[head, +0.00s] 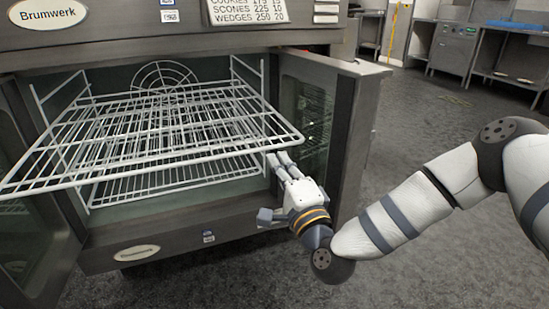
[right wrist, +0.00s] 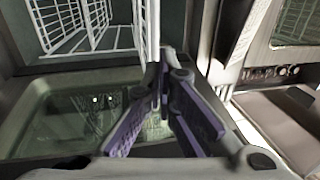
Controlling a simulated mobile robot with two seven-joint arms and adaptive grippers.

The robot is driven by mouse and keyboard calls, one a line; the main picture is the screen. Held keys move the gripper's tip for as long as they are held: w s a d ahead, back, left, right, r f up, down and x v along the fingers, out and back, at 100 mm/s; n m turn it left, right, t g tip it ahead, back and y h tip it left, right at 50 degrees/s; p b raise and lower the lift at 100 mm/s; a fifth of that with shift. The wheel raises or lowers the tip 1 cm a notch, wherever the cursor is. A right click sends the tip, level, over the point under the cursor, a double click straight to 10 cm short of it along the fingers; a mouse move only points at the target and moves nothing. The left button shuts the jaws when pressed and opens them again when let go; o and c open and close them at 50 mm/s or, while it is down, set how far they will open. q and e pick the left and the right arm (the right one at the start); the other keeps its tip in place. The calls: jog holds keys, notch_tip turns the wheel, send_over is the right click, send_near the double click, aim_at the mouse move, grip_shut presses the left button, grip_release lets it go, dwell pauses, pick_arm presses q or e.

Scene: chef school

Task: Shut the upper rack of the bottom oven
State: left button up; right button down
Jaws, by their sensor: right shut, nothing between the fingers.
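The bottom oven (head: 240,225) stands open. Its upper rack (head: 155,163), a white wire grid, is slid out and sticks past the oven front. A lower rack (head: 150,187) sits beneath it, further inside. My right gripper (head: 278,162) is shut and empty, just below the upper rack's front right corner. In the right wrist view the closed fingertips (right wrist: 163,72) are close to a white rack bar (right wrist: 152,28); I cannot tell whether they touch. My left gripper is not in view.
The oven's right door (head: 345,125) is swung open close beside my right gripper. The left door (head: 32,240) is open too. Steel tables (head: 500,55) stand far back right, with open floor (head: 440,115) between.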

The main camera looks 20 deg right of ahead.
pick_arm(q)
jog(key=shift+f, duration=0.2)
pick_arm(e)
jog(key=shift+w+r, duration=0.15)
jog(key=shift+w, duration=0.55)
jog(key=shift+w+r, duration=0.1)
jog(key=shift+w, duration=0.6)
